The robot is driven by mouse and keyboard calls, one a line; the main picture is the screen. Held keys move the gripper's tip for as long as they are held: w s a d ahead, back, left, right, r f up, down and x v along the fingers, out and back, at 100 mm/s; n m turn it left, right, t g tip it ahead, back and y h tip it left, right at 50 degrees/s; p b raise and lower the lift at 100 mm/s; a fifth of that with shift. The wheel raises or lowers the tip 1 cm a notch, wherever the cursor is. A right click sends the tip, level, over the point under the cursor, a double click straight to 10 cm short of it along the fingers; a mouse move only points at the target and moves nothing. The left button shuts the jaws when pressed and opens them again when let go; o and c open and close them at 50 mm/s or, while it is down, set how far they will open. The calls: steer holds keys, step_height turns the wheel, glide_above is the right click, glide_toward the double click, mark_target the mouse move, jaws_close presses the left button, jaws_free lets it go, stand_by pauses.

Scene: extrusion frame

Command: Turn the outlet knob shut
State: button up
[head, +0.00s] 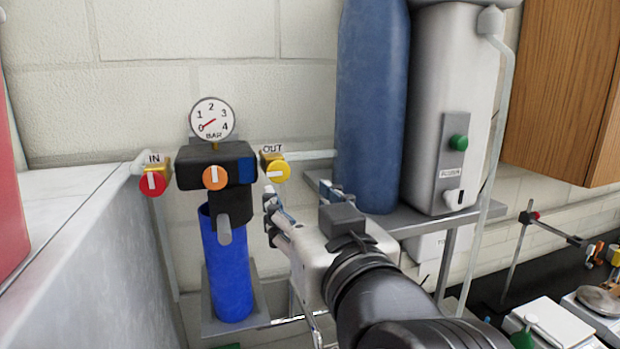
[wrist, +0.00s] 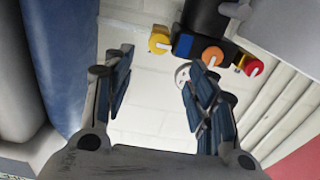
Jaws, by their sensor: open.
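The yellow outlet knob (head: 279,171) sits under the OUT label, right of the black regulator body (head: 190,168). Its white mark looks roughly level. In the wrist view the yellow knob (wrist: 159,40) shows beyond the fingertips, at the top middle. My gripper (head: 300,194) is open and empty, below and to the right of the knob in the head view, apart from it. In the wrist view my gripper (wrist: 156,62) has its fingers spread, with bare wall showing between them.
A red IN knob (head: 153,184) and an orange knob (head: 214,178) are left of the yellow one. A gauge (head: 212,118) reads near 0. A blue cylinder (head: 226,270) stands below. A tall blue tank (head: 370,110) and white unit (head: 450,90) stand right on a shelf.

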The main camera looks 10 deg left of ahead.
mark_target(279, 174)
steer(key=p+x, duration=0.1)
steer(key=x, duration=1.1)
steer(key=shift+w+a, duration=0.1)
steer(key=shift+w, duration=0.3)
steer(key=shift+c, duration=0.3)
steer(key=c, duration=1)
